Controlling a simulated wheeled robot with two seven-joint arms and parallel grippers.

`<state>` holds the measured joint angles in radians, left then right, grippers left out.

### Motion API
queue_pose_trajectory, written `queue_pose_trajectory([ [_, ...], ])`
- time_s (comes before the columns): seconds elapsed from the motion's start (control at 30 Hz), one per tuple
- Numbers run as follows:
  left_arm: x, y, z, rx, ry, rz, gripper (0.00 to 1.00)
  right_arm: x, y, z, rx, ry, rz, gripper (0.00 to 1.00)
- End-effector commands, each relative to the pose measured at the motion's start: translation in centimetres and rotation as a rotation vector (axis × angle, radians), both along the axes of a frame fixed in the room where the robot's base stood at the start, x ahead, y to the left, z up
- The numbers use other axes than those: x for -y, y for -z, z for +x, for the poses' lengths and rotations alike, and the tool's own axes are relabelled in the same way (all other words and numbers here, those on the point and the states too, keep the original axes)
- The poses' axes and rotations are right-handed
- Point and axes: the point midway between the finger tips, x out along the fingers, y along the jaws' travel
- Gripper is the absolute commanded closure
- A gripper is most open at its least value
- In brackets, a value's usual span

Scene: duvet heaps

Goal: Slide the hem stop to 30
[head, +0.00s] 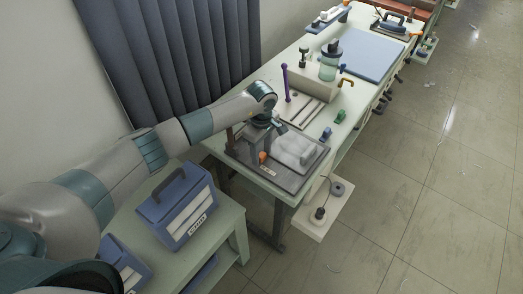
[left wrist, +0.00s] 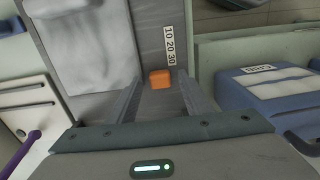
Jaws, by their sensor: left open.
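The orange hem stop (left wrist: 160,79) sits on a grey board (left wrist: 152,28); in the head view the stop (head: 262,156) shows near the board's left part. A white scale strip (left wrist: 171,45) reads 10, 20, 30 down the left wrist view. In that view the stop appears just below the 30 end, a little left of it. My left gripper (left wrist: 161,98) is open, its fingers either side of the stop in the picture; contact cannot be told. In the head view the gripper (head: 264,126) is above the board. My right gripper is not in view.
White folded cloth (head: 297,150) lies on the board beside the stop. A purple post (head: 286,82) and a slotted beige block (head: 303,108) stand behind. A blue case (head: 177,210) sits on the lower table at the front left. The floor at right is mostly clear.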

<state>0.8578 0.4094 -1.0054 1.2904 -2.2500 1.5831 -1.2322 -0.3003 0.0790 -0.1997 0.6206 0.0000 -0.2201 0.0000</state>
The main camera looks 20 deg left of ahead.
Motion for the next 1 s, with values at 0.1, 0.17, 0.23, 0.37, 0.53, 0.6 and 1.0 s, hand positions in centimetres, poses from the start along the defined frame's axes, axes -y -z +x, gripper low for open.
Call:
queue_pose_trajectory([
  [0.1,0.0,0.1,0.0,0.001,0.0,0.0,0.55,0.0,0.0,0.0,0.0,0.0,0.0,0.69],
  [0.17,0.0,0.1,0.0,0.001,0.0,0.0,0.55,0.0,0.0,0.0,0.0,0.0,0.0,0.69],
  [0.23,0.0,0.1,0.0,0.001,0.0,0.0,0.55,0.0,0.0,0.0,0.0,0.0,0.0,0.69],
  [0.37,0.0,0.1,0.0,0.0,0.0,0.0,0.74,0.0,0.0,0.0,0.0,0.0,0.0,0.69],
  [0.53,0.0,0.1,0.0,0.0,0.0,0.0,1.0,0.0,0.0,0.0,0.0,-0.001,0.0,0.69],
  [0.6,0.0,0.1,0.0,0.0,0.0,0.0,1.0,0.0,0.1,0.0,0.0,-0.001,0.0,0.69],
  [1.0,-3.8,0.4,1.4,0.003,-0.002,0.003,1.0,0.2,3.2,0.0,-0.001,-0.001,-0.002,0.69],
])
